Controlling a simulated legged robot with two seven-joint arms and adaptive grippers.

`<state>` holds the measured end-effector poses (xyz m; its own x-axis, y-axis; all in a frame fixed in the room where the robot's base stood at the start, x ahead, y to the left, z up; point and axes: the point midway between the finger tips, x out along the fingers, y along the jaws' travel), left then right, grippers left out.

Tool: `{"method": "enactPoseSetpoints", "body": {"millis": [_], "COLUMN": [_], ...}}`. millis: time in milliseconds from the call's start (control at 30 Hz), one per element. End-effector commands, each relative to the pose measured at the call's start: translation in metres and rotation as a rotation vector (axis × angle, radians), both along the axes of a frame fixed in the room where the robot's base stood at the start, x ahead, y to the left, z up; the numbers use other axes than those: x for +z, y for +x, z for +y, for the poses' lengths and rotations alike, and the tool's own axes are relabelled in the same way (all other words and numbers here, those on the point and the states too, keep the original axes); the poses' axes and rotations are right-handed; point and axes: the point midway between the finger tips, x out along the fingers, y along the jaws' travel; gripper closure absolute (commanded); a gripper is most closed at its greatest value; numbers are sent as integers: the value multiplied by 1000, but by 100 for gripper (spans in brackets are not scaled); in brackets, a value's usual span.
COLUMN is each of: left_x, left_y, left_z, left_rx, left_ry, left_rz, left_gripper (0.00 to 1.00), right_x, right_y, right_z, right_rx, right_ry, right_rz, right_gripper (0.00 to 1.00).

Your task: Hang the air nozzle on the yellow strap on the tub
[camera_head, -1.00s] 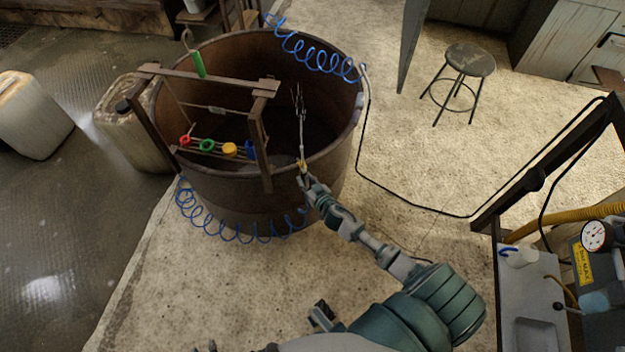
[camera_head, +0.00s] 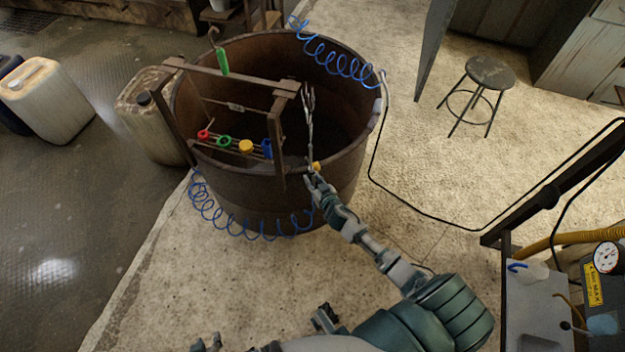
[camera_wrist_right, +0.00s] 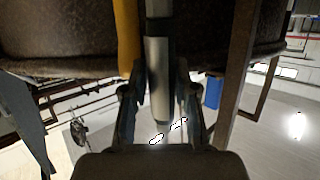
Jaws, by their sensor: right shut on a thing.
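The rusty round tub (camera_head: 330,190) stands left of centre in the head view. The yellow strap (camera_head: 317,166) shows as a small patch at its near right rim. In the wrist view, the strap (camera_wrist_right: 127,40) hangs beside the nozzle on the left, apparently apart from it. My right gripper (camera_head: 312,180) is shut on the air nozzle (camera_wrist_right: 157,75), a grey metal cylinder between its fingers. In the head view, a thin grey shaft with a branching top (camera_head: 309,115) rises above the gripper. My left gripper (camera_head: 206,344) barely shows at the bottom edge; its opening is unclear.
A brown wooden frame (camera_head: 225,78) straddles the tub, with red, green, yellow and blue pieces (camera_head: 246,146) on its rack. A coiled blue hose (camera_head: 245,230) hangs at the tub's near side, another (camera_head: 335,62) at its far rim. A stool (camera_head: 489,72) stands at the right.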

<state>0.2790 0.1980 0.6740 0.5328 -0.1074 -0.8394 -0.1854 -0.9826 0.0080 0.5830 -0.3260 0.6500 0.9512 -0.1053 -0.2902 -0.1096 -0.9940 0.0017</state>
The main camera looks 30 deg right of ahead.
Motion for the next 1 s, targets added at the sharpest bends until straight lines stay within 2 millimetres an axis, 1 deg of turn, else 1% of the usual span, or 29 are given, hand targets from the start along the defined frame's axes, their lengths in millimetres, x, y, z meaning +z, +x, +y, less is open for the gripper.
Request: {"method": "enactPoseSetpoints", "body": {"millis": [167, 533, 1000], "left_x": [1, -6, -9], "left_y": [0, -1, -1], "left_z": [-2, 6, -1], "left_rx": [1, 0, 1], "left_ry": [1, -9, -2], "left_rz": [-1, 3, 6], "left_gripper": [60, 60, 60], "right_x": [-1, -2, -12], "right_y": [0, 0, 0], "right_z": [-4, -8, -32], "right_rx": [-2, -1, -1], "right_ry": [2, -10, -1], "right_rz": [0, 0, 0], "right_gripper": [100, 100, 100]}}
